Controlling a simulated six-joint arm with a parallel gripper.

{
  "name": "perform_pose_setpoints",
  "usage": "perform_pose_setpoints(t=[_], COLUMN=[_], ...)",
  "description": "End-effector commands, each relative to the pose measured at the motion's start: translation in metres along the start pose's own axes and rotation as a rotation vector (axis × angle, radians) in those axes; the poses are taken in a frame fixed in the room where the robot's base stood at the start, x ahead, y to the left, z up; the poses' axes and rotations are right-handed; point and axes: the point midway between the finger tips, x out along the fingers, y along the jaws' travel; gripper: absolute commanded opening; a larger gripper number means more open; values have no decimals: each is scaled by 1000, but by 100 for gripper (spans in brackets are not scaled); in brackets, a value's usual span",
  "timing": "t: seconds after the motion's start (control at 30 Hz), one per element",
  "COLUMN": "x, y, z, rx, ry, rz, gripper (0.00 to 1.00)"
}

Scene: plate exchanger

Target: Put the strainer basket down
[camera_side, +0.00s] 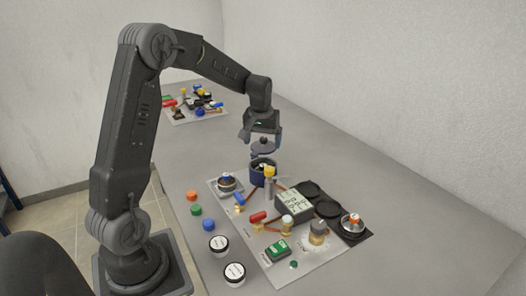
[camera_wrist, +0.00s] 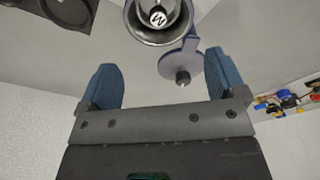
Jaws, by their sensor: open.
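My gripper (camera_side: 262,137) is open and empty, above a blue strainer housing (camera_side: 262,176); its two blue fingers stand wide apart in the wrist view (camera_wrist: 160,62). A round lid with a small knob (camera_side: 262,147) stands raised over the housing, just under my fingers. The wrist view shows this lid (camera_wrist: 181,64) beside the housing, apart from both fingers. A metal cup with a round marked knob, apparently the strainer basket (camera_wrist: 143,30), sits inside the housing's rim. In the side view the housing wall hides the basket.
Valves and a grey block (camera_side: 292,202) crowd the panel. Several caps and jars lie in front. The table's far right is clear.

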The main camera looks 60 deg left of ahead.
Motion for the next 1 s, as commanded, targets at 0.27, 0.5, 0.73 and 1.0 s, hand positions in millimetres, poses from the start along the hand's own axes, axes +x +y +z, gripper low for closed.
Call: perform_pose_setpoints(t=[0.27, 0.5, 0.73, 1.0], x=[-56, -78, -123, -160], y=[0, 3, 32, 42], z=[0, 4, 73, 208], rx=[0, 10, 182, 504], ry=[3, 5, 79, 215], rz=[2, 4, 55, 158], gripper=[90, 90, 90, 90])
